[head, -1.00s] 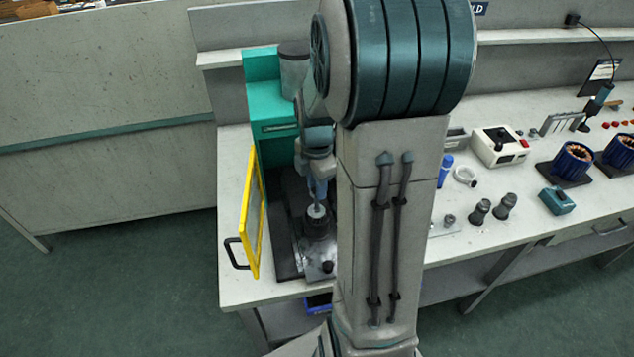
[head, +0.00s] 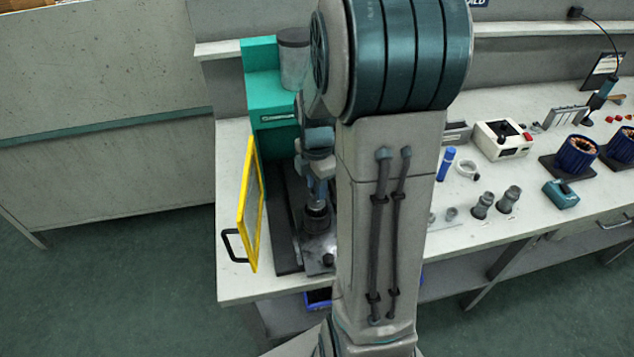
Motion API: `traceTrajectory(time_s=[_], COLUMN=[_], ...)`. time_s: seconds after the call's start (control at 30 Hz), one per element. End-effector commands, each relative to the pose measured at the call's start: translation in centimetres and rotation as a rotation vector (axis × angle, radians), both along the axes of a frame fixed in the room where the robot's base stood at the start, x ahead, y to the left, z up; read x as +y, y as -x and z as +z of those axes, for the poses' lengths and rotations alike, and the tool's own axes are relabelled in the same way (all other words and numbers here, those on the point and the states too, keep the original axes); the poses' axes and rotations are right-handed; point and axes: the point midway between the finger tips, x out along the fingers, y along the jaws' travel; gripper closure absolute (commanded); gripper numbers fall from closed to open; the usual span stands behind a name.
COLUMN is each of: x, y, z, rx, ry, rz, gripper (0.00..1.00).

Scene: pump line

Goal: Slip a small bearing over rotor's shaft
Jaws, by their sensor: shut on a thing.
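My gripper (head: 318,190) is at the press station on the left of the bench, pointing down just above a dark round part (head: 317,214) with a vertical axis. This part stands in the fixture and looks like the rotor; its shaft is hidden behind my fingers. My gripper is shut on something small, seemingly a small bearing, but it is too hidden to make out. I cannot tell whether it is around the shaft. Small grey rings (head: 451,213), which look like bearings, lie on the bench to the right of my arm.
A yellow-framed guard (head: 248,205) stands open left of the fixture, beside the green press body (head: 270,95). Two grey knobbed parts (head: 508,198), a blue cylinder (head: 445,164), a white control box (head: 502,139) and blue wound stators (head: 577,154) stand on the bench.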

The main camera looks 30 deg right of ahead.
Motion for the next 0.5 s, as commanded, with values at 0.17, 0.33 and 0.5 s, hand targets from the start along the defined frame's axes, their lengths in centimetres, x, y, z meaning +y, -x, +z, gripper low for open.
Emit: traceTrajectory(time_s=[0.17, 0.33, 0.5], x=[0.0, 0.0, 0.0], y=[0.0, 0.0, 0.0], z=[-0.64, -0.51, -0.5], rx=[0.0, 0.0, 0.0], ry=[0.0, 0.0, 0.0], rz=[0.0, 0.0, 0.0], gripper=[0.86, 0.59, 0.47])
